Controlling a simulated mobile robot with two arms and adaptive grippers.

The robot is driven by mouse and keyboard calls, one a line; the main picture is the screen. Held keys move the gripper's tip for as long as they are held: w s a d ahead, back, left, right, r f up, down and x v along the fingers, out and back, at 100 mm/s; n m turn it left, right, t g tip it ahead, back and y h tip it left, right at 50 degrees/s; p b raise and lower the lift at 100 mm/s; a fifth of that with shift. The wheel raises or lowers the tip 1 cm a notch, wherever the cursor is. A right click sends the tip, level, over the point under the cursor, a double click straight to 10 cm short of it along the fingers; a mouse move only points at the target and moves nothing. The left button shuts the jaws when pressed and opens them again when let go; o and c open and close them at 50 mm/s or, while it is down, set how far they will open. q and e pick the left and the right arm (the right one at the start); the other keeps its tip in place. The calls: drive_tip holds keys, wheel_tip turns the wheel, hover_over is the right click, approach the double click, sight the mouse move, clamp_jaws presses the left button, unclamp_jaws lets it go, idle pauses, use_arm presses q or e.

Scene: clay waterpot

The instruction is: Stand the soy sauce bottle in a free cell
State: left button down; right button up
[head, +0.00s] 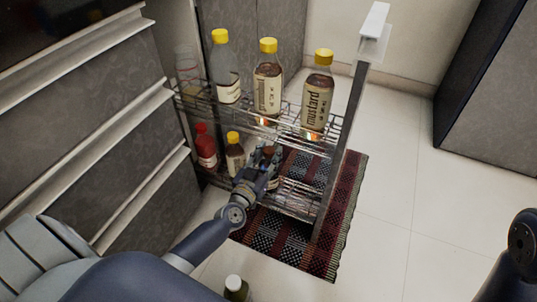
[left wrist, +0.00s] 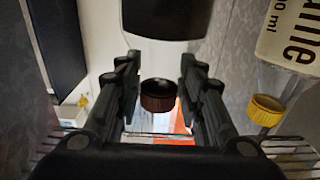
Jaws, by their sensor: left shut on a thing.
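The soy sauce bottle has a dark red-brown cap (left wrist: 158,97), clear glass at its shoulder and dark contents. In the left wrist view its dark body (left wrist: 165,18) fills the top middle. My left gripper (head: 266,163) is shut on it near the cap end, with a finger on each side. In the head view the gripper is at the lower tier of the pull-out wire rack (head: 297,199), and it hides most of the bottle. Whether the bottle touches the rack floor cannot be told. My right gripper is not clearly visible; only part of my right arm shows at the right edge.
A red bottle (head: 206,146) and a yellow-capped bottle (head: 235,152) stand left of my gripper on the lower tier. Several yellow-capped bottles, one labelled mustard (head: 318,92), stand on the upper tier above. The lower tier's front right looks empty. A capped container (head: 236,287) shows at the bottom.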

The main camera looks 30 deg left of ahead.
use_arm(q)
drive_tip(key=shift+r, duration=0.15)
drive_tip(key=c, duration=1)
unclamp_jaws()
drive_tip(key=shift+f, duration=0.2)
drive_tip(key=shift+s, duration=0.45)
drive_tip(key=s, duration=1.1)
drive_tip(key=shift+s+d+r, duration=0.1)
drive_tip(key=shift+d+r, duration=0.05)
drive_tip(key=shift+d, duration=0.2)
